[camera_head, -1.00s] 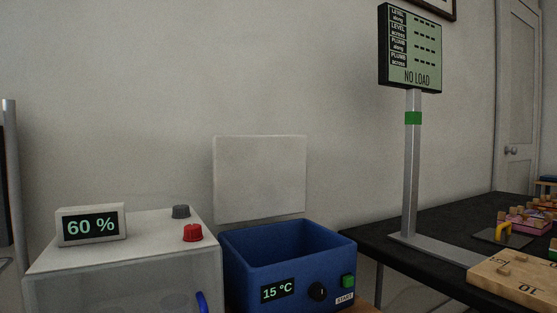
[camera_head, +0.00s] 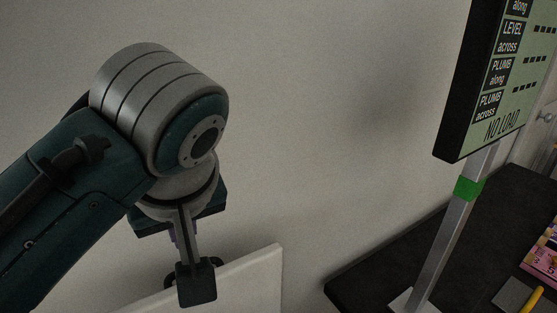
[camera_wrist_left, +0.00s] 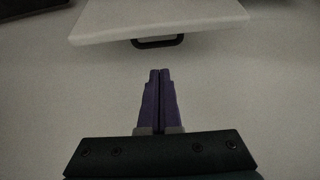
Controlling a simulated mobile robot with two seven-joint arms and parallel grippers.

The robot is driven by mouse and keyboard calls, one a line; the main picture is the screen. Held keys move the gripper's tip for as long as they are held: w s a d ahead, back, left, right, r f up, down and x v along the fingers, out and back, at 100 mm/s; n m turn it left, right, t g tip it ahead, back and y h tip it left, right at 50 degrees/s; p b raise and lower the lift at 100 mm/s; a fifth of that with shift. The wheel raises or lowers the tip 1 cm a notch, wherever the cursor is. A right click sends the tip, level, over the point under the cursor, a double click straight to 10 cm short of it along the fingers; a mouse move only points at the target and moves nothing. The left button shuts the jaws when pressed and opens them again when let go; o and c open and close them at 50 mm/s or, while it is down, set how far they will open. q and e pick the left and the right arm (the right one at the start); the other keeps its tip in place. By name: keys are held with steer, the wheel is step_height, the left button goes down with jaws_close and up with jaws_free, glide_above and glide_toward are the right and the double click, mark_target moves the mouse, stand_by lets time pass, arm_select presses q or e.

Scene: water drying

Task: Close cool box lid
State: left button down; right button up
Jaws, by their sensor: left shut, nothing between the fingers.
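The white cool box lid (camera_head: 255,285) stands raised at the bottom of the head view; only its upper part shows. The blue box body is out of view. In the left wrist view the lid (camera_wrist_left: 160,16) is at the top, with a black handle (camera_wrist_left: 157,42) on its edge. My left gripper (camera_wrist_left: 160,72) has its purple fingers shut and empty, pointing toward the handle with a visible gap. In the head view my left arm covers part of the lid, and the gripper is mostly hidden. My right gripper is not in view.
A display panel (camera_head: 500,85) on a metal post (camera_head: 445,235) stands at the right. The post rises from a black table (camera_head: 385,255), where a pink block (camera_head: 543,262) and a yellow piece (camera_head: 530,298) lie. A plain wall (camera_head: 320,100) is behind.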

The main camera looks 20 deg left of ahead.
arm_select(q)
steer(key=x, duration=0.4)
steer(key=b+x, duration=0.1)
steer(key=x, duration=0.3)
steer(key=shift+s+f, duration=0.1)
steer(key=shift+f, duration=0.3)
steer(key=shift+w+a+f, duration=0.25)
steer(key=shift+a+f, duration=0.05)
steer(key=shift+f, duration=0.2)
